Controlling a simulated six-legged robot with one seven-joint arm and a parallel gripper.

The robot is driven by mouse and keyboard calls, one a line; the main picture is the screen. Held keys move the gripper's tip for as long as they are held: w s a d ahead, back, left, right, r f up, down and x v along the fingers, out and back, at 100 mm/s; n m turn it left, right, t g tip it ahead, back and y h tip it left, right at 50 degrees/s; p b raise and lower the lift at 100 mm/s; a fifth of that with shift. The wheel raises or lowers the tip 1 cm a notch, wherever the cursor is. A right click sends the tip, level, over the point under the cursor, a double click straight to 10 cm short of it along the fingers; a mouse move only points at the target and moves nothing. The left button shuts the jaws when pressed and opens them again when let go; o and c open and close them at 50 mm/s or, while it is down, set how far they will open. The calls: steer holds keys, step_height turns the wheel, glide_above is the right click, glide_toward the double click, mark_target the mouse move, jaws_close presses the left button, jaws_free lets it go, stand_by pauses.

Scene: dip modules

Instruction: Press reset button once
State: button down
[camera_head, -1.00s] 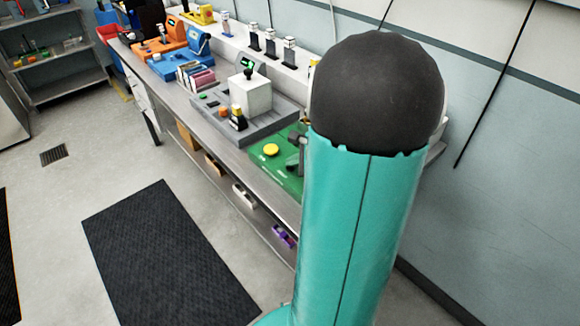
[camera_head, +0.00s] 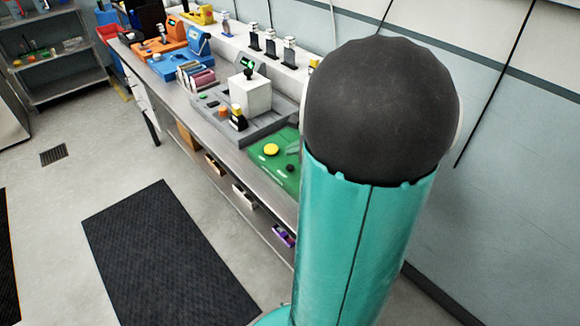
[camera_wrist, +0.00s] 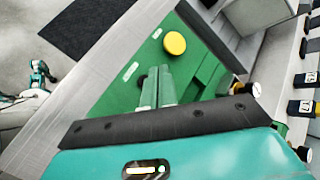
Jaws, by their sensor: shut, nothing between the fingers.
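The green module (camera_head: 268,160) sits at the near end of the bench, with a round yellow button (camera_head: 271,150) and a small black button (camera_head: 290,168) on top. I cannot read which one is the reset button. In the wrist view, the yellow button (camera_wrist: 174,43) stands clear beyond my fingertips. My gripper (camera_wrist: 157,72) is shut and empty, over the green module (camera_wrist: 120,93). The black button (camera_wrist: 143,107) shows beside the left finger, partly hidden by it. I cannot tell whether the fingers touch the surface. My arm hides the gripper in the head view.
A grey module (camera_head: 262,124) with a white block (camera_head: 250,95) and a joystick stands beside the green one. Orange (camera_head: 165,45) and blue (camera_head: 183,61) devices stand farther along the bench. Open floor lies left of the bench.

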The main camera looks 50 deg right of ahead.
step_height(320, 180, up, 2)
steer(key=shift+s+a, duration=0.1)
stand_by(1.1)
